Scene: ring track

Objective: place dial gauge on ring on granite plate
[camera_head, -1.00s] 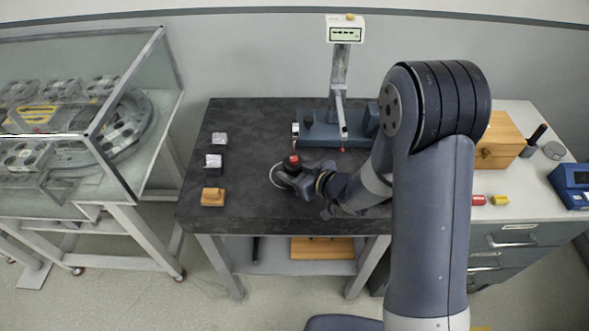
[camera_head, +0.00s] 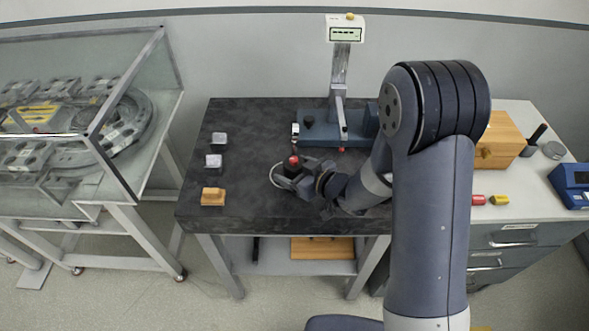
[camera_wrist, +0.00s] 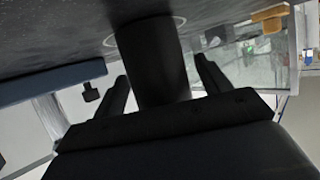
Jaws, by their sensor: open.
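The dark, upright cylinder with a red top (camera_head: 293,161), which I take to be the dial gauge, stands on the dark granite plate (camera_head: 250,125). A thin pale ring (camera_head: 273,178) shows on the plate around it, partly hidden by my gripper. My gripper (camera_head: 303,178) reaches it from the right, low over the plate. In the wrist view the black cylinder (camera_wrist: 155,55) stands between my two spread fingers, its foot inside the pale ring line. My gripper is open, one finger on each side. Whether either finger touches the cylinder cannot be told.
A measuring stand (camera_head: 340,80) with a display is behind. A glass-cased carousel (camera_head: 130,120) is left. A cabinet at right bears a wooden box (camera_head: 500,143) and small red and yellow pieces.

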